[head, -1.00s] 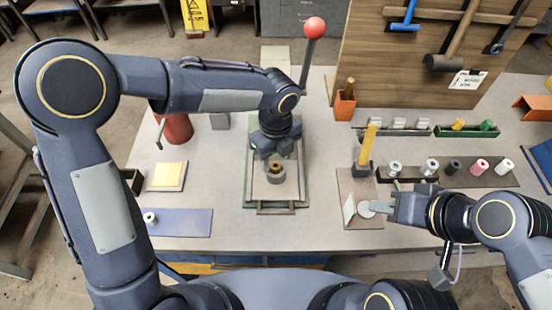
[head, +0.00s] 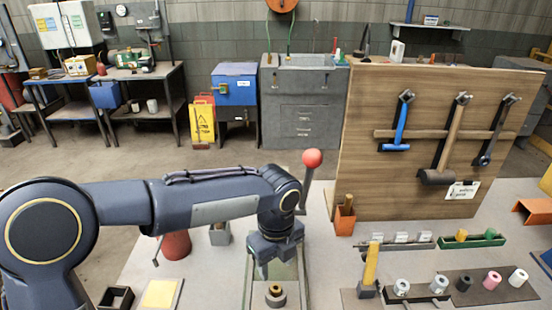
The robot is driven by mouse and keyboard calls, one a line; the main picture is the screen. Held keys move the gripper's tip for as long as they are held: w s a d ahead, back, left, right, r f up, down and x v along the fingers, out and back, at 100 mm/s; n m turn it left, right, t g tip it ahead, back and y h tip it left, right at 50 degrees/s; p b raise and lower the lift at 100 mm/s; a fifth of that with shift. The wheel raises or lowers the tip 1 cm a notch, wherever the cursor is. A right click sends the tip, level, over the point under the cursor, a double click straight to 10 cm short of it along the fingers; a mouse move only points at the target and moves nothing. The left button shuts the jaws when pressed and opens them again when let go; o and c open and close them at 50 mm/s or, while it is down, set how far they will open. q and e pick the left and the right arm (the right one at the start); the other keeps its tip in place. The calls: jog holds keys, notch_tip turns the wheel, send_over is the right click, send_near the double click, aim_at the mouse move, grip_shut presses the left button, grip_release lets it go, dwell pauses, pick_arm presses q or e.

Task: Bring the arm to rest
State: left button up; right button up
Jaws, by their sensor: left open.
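My left arm comes in from the left and reaches over the workbench (head: 207,268). My left gripper (head: 275,268) points down, open and empty, above the green-framed press bed. A small grey cylinder with a brass-coloured top (head: 276,295) stands on that bed just below and apart from the fingers. My right arm and right gripper are out of the picture.
A lever with a red ball (head: 313,158) stands close beside my left wrist. A wooden tool board (head: 400,100) with hammers rises at the right. A rack with several rolls (head: 437,284) lies at front right. A red cone-like container (head: 175,245) stands left of the gripper.

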pick_arm(q)
jog(key=s+a+r+n+t+h, duration=0.1)
jog(key=s+a+r+n, duration=0.15)
jog(key=a+n, duration=0.4)
jog(key=s+a+r+n+t+h, duration=0.1)
jog(key=s+a+r+n, duration=0.1)
jog(key=s+a+n, duration=0.35)
jog(key=s+a+f+n+t+h, duration=0.1)
jog(key=s+a+n+t, duration=0.2)
jog(key=s+a+n, duration=0.5)
jog(key=s+n, duration=0.2)
jog(key=n, duration=0.8)
jog(key=shift+a+f+n+t+h, duration=0.3)
jog(key=shift+a+f+h, duration=0.05)
jog(key=shift+f+h, duration=0.05)
